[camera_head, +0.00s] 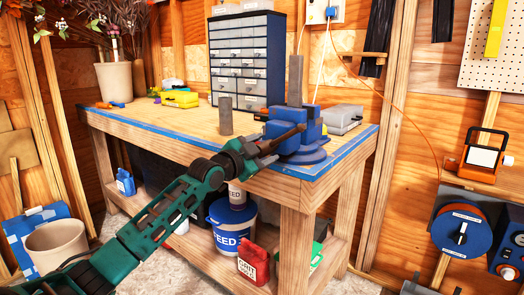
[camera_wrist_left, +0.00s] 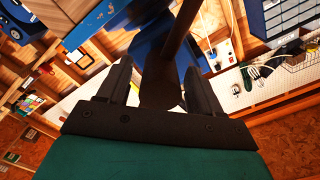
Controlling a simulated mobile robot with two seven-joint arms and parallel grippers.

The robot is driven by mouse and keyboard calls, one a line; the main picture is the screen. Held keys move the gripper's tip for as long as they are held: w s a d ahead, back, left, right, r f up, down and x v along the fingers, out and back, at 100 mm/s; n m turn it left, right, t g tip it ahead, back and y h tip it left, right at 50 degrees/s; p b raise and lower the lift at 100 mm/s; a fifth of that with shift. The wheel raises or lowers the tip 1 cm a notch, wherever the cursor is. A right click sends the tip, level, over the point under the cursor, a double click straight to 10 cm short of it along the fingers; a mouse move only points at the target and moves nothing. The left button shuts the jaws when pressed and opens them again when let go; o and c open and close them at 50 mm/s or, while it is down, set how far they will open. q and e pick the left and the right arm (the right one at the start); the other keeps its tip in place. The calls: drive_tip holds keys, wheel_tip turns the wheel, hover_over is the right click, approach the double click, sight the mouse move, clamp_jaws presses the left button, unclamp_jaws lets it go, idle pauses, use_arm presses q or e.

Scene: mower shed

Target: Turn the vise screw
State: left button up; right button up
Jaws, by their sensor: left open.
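The blue vise (camera_head: 293,130) stands at the bench's front right corner. A dark brown bar (camera_head: 291,136), seemingly the vise screw's handle, slants up to the right across its front. My left gripper (camera_head: 266,152) is at the lower left end of this bar, in front of the vise. In the left wrist view, the open fingers (camera_wrist_left: 158,68) stand on either side of a dark brown bar (camera_wrist_left: 178,35), with a gap to the fingers. Blue vise parts (camera_wrist_left: 147,48) show behind it. I cannot tell whether anything touches. My right gripper is not in view.
The wooden workbench (camera_head: 180,122) has blue tape along its edge. A grey cylinder (camera_head: 225,115) stands left of the vise, a drawer cabinet (camera_head: 246,60) behind, a grey case (camera_head: 342,118) to the right. Buckets and a red can (camera_head: 253,263) sit below.

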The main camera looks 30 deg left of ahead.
use_arm(q)
drive_tip(key=shift+c, duration=0.3)
drive_tip(key=c, duration=1)
